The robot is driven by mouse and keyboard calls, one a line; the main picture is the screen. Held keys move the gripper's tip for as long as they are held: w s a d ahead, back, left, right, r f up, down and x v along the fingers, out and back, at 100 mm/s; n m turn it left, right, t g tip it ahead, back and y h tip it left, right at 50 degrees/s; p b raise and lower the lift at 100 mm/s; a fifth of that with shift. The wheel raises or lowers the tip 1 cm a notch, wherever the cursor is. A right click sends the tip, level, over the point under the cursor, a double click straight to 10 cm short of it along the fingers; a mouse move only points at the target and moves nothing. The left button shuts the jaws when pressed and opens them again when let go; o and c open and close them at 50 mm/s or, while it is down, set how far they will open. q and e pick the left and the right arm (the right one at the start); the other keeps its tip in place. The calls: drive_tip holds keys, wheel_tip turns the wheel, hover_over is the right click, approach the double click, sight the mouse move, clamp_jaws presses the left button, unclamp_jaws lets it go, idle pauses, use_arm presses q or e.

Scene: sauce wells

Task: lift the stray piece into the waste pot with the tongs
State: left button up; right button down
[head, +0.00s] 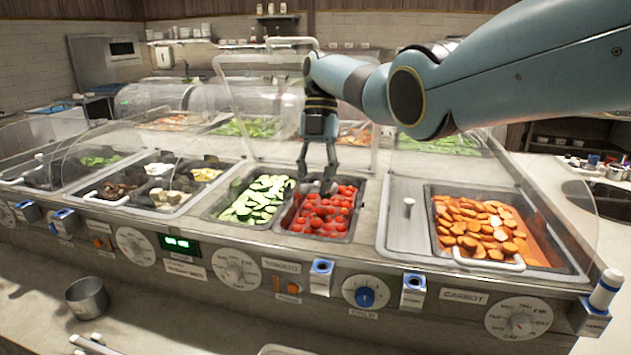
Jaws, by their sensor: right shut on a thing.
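My right gripper (318,158) reaches down from the upper right over the back of the tomato well. It is shut on what look like grey tongs; at this size their outline blends with my fingers. The lower ends reach down by the back edge of the red tomatoes (322,216). A small grey metal pot (88,299), which looks like the waste pot, stands empty on the front counter at the lower left. I cannot pick out the stray piece. My left gripper is out of view.
Sliced cucumber (256,200) fills the well left of the tomatoes; carrot slices (478,229) lie in a well to the right. Clear curved guards (500,180) flank the open middle. Knobs (364,293) line the front panel. White bars (92,344) lie at the lower left.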

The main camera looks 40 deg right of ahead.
wheel_tip(320, 180, up, 9)
drive_tip(key=p, duration=0.4)
drive_tip(key=shift+p, duration=0.35)
drive_tip(key=shift+f, duration=0.1)
